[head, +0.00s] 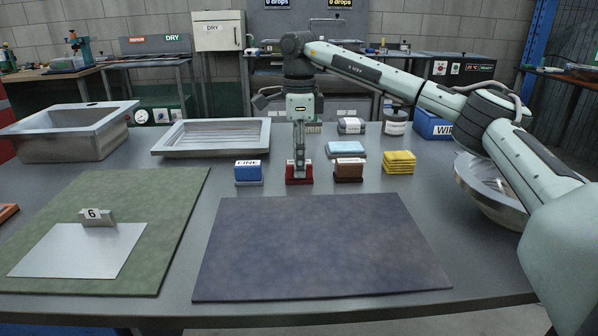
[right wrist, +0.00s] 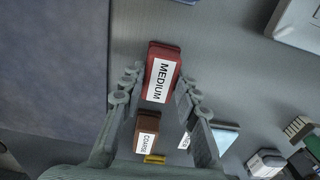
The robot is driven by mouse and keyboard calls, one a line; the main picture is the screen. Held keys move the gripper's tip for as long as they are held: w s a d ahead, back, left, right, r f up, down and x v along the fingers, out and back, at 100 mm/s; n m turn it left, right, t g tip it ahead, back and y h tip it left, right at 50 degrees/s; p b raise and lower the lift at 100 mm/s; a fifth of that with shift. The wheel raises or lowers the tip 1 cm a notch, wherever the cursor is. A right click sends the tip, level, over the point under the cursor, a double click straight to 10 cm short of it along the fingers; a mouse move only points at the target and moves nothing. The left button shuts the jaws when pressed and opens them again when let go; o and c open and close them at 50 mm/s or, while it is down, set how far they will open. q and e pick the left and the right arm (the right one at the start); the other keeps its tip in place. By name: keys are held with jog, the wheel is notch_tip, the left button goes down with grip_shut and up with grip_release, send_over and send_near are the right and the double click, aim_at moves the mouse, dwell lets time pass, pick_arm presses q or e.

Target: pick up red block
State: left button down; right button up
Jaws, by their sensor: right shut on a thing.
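The red block (head: 292,173) stands on the grey table just behind the dark blue mat, between a blue block (head: 248,171) labelled FINE and a brown block (head: 349,169). My right gripper (head: 299,172) points down from above and is shut on the red block, covering its middle. In the right wrist view the red block (right wrist: 161,76) shows a white label reading MEDIUM, with the fingers of the gripper (right wrist: 160,92) on either side. I cannot tell any gap under the block. My left gripper is not in view.
The brown block (right wrist: 146,132) is close beside the gripper in the right wrist view. A light blue block (head: 345,149) and yellow sponges (head: 398,162) stand to the right. A metal tray (head: 212,136) lies behind left. The dark blue mat (head: 318,245) in front is clear.

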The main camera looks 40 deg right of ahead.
grip_shut()
jog(key=shift+r, duration=0.15)
jog(key=shift+r, duration=0.6)
notch_tip(320, 180, up, 3)
jog(key=shift+f, duration=0.1)
jog(key=w+a+r, duration=0.5)
jog(key=a+r, duration=0.1)
jog(key=a, duration=0.4)
jog(key=shift+w+a+r, duration=0.15)
jog(key=shift+a+r, duration=0.1)
jog(key=shift+r, duration=0.15)
jog(key=shift+o, duration=1.7)
grip_release()
jog(key=c, duration=0.5)
